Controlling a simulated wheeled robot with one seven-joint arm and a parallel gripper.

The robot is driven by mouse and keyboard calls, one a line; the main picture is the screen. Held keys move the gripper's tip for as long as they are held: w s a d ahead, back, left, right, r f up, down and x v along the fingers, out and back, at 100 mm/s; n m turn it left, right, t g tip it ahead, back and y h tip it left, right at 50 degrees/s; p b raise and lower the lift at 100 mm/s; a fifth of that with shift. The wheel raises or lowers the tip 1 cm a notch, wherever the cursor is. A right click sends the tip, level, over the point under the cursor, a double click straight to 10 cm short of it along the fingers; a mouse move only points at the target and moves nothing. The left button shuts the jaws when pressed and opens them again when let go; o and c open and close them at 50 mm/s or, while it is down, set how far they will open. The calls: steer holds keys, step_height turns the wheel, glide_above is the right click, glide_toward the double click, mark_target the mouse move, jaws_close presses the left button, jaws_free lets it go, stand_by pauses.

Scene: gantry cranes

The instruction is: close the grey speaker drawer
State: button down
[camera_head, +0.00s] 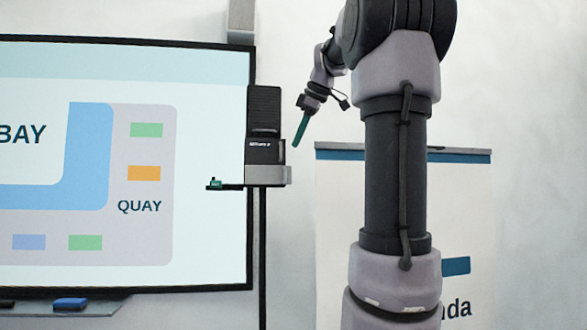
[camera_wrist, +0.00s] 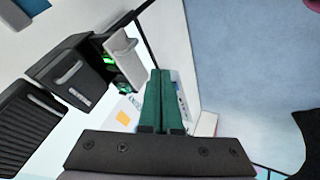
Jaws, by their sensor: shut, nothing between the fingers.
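The dark speaker unit (camera_head: 264,120) hangs beside the whiteboard, with a ribbed upper part and a grey drawer (camera_head: 268,175) at its bottom. The drawer's right end sticks out slightly past the dark body in the head view. In the wrist view, the dark unit (camera_wrist: 72,78) is at the left, and the grey drawer front (camera_wrist: 122,58) with its handle stands forward beside it.
The whiteboard (camera_head: 215,200) fills the left. A poster (camera_head: 335,220) hangs behind my arm at right. Open blue floor (camera_wrist: 250,70) shows in the wrist view.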

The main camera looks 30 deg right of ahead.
steer(key=shift+n, duration=0.3)
steer(key=shift+w+d+f, duration=0.2)
steer(key=shift+w+f, duration=1.05)
steer(key=shift+w, duration=0.35)
steer(key=shift+w+d+f, duration=0.2)
steer(key=shift+w+f, duration=1.1)
steer(key=shift+w, duration=0.3)
steer(key=shift+w+d+f, duration=0.2)
steer(key=shift+w+f, duration=1.05)
steer(key=shift+w, duration=0.35)
